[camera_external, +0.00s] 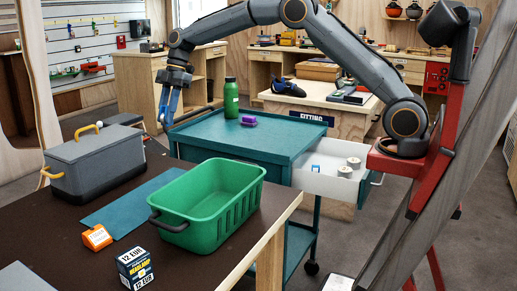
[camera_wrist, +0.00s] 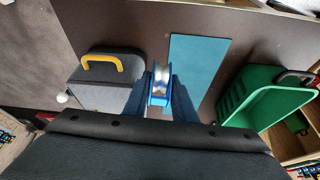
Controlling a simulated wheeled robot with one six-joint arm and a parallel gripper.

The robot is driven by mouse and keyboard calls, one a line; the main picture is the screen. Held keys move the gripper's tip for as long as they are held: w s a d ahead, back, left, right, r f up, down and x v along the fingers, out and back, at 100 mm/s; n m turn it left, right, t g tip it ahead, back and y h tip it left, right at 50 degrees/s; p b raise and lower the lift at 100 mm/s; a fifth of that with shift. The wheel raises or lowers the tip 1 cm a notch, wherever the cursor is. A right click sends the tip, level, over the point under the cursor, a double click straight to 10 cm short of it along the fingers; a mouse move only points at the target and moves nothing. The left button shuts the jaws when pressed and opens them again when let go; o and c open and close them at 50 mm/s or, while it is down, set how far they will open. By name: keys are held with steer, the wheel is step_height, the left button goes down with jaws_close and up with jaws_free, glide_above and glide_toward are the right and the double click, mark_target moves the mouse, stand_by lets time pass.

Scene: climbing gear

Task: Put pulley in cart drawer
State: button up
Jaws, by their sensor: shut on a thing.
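My gripper (camera_external: 167,120) hangs in the air above the brown table, near its far edge and left of the cart. In the wrist view my gripper (camera_wrist: 160,95) is shut on the pulley (camera_wrist: 159,86), a blue piece with a silvery wheel. In the external view the pulley is too small to tell from the blue fingers. The teal cart (camera_external: 245,140) stands beyond the table. Its white drawer (camera_external: 312,184) is pulled out on the right side. Two pale rolls (camera_external: 348,167) and a small blue-and-white item (camera_external: 315,169) lie in it.
A green crate (camera_external: 207,208), a grey cooler box (camera_external: 97,160), a blue mat (camera_external: 130,200), an orange item (camera_external: 97,237) and a headlamp box (camera_external: 135,268) are on the table. A green bottle (camera_external: 231,98) and a purple block (camera_external: 248,120) stand on the cart top.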

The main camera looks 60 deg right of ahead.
steer(key=s+d+m, duration=0.1)
steer(key=s+d, duration=0.1)
steer(key=d, duration=0.6)
steer(key=s+d+m, duration=0.1)
steer(key=s+d, duration=0.1)
steer(key=d, duration=0.7)
steer(key=s+d+r+m+t, duration=0.1)
steer(key=s+d, duration=0.6)
steer(key=d, duration=0.3)
steer(key=s+d+m+t, duration=0.1)
steer(key=s+d, duration=0.5)
steer(key=d, duration=0.4)
steer(key=m+h, duration=0.1)
steer(key=m, duration=0.3)
glide_above(327, 163)
steer(key=s+d, duration=0.2)
steer(key=d, duration=0.1)
steer(key=f, duration=0.2)
steer(key=shift+t, duration=0.4)
steer(key=f, duration=1.1)
steer(key=f+p, duration=0.1)
steer(key=f, duration=0.5)
steer(key=shift+w+d+f, duration=0.1)
steer(key=shift+w+f, duration=0.05)
steer(key=shift+w, duration=0.2)
steer(key=shift+f, duration=2.3)
steer(key=shift+f, duration=0.1)
